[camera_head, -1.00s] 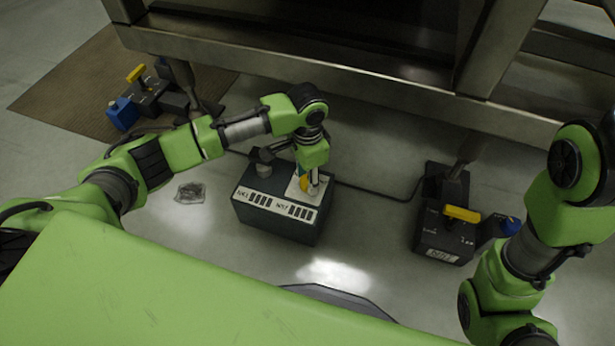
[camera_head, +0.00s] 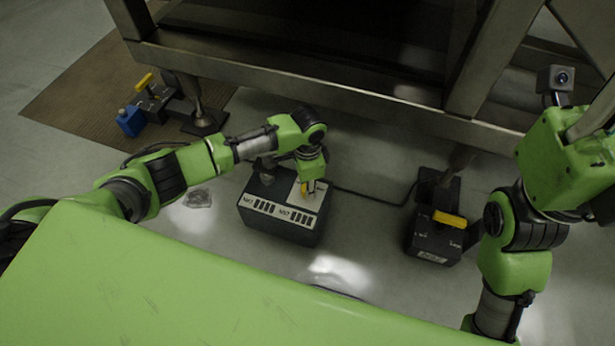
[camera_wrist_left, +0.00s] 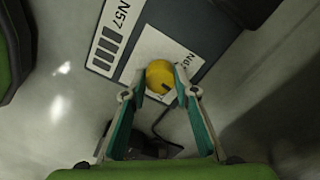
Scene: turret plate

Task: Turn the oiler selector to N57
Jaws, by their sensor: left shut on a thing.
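The oiler box (camera_head: 280,232) is dark, with a pale label strip along its top front edge, and stands on the floor below the metal frame. Its yellow round selector knob (camera_wrist_left: 160,73) sits on a white plate and bears a dark mark on its lower right part. The N57 label (camera_wrist_left: 120,14) is printed beside a row of dark bars. Another label starting with N6 (camera_wrist_left: 188,62) is partly hidden by a finger. My left gripper (camera_wrist_left: 155,84) is shut on the knob from above; it also shows in the head view (camera_head: 308,188). My right gripper is out of view.
A box with a yellow lever (camera_head: 450,219) stands to the right. Another device with a yellow lever (camera_head: 145,82) and a blue part (camera_head: 130,121) stands on a brown mat (camera_head: 75,80). A clear crumpled item (camera_head: 198,198) lies left of the oiler. A cable runs behind it.

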